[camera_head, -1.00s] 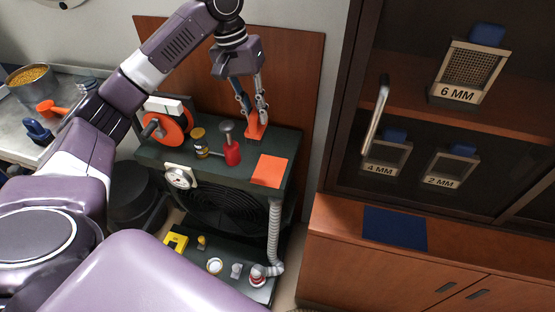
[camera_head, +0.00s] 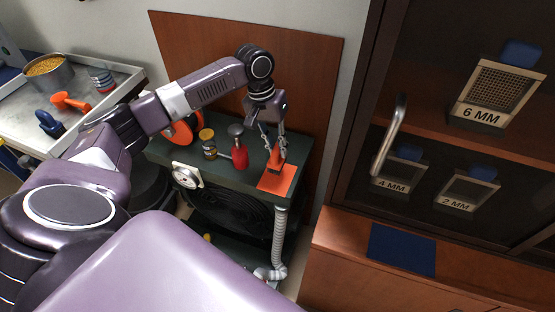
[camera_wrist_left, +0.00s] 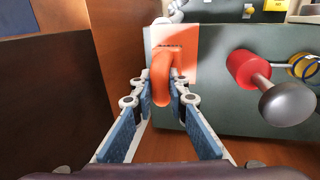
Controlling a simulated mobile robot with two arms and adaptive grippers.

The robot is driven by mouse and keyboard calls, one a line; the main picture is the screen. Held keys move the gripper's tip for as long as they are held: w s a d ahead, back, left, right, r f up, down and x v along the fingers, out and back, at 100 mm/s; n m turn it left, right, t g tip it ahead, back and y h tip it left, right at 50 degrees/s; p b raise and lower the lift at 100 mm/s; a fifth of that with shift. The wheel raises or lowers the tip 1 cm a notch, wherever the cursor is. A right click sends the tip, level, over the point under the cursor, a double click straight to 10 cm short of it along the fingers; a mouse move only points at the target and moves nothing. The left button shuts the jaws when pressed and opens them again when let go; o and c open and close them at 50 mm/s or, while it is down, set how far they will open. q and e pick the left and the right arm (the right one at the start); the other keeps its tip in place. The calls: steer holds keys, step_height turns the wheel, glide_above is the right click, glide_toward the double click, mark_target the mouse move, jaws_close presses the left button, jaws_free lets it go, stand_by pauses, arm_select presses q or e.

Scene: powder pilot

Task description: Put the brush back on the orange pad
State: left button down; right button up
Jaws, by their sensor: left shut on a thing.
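My left gripper (camera_head: 272,145) is shut on the orange brush (camera_head: 275,157) above the green top of the machine. The brush is over or at the orange pad (camera_head: 272,182), at its far edge in the head view. In the left wrist view the curved orange brush handle (camera_wrist_left: 161,80) stands between my fingertips, with the orange pad (camera_wrist_left: 187,40) behind it. Brush and pad have nearly the same colour, so I cannot tell whether they touch. My right gripper is not in view.
A dial gauge (camera_head: 186,176) is on the machine's front. A wooden panel (camera_head: 310,70) rises behind. A cabinet with a blue mat (camera_head: 402,250) is at right.

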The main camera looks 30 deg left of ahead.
mark_target(277, 161)
arm_select(q)
steer(key=x, duration=0.3)
steer(key=a+x, duration=0.1)
steer(key=x, duration=0.1)
steer(key=shift+s+f, duration=0.15)
steer(key=shift+f, duration=0.35)
steer(key=shift+r, duration=0.1)
steer(key=shift+s, duration=0.1)
steer(key=c, duration=1.9)
jaws_free()
steer(key=v, duration=1.2)
